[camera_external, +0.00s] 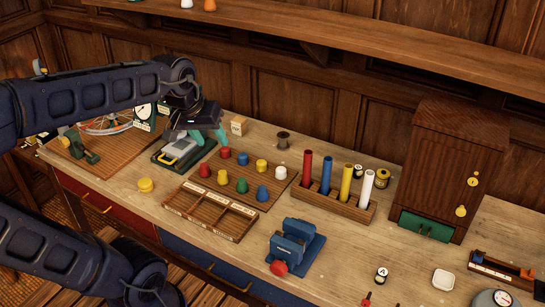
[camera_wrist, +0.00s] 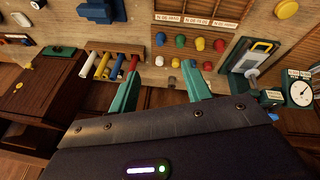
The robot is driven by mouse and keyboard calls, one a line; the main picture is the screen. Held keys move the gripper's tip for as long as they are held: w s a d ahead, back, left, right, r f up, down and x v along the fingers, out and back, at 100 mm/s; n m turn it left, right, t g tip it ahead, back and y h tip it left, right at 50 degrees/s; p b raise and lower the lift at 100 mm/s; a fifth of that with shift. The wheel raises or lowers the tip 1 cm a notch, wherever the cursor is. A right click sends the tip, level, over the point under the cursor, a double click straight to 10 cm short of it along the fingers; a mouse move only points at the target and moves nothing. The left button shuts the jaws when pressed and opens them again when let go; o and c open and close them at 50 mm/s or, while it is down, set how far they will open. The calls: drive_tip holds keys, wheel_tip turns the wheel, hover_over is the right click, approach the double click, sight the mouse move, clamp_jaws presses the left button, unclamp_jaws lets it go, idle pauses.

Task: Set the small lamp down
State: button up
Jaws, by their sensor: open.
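My gripper (camera_external: 208,136) is over the left part of the bench, its teal fingers spread. In the wrist view the two fingers (camera_wrist: 160,70) stand wide apart, with nothing held between them. I cannot make out a small lamp for certain in either view. A grey device with a yellow part (camera_external: 181,148) sits on a green base just below and left of my gripper; it also shows in the wrist view (camera_wrist: 262,50). I cannot tell whether it is the lamp.
A board with coloured knobs (camera_external: 233,187), an empty divided wooden tray (camera_external: 210,207) and a rack of coloured tubes (camera_external: 340,203) stand right of my gripper. A wooden cabinet (camera_external: 450,160) is at the right. Bare bench shows at the front right (camera_external: 345,260).

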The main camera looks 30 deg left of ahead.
drive_tip(key=s+a+f+m+y, duration=0.1)
drive_tip(key=s+a+f+m, duration=0.1)
drive_tip(key=s, duration=0.5)
drive_tip(key=shift+m, duration=0.6)
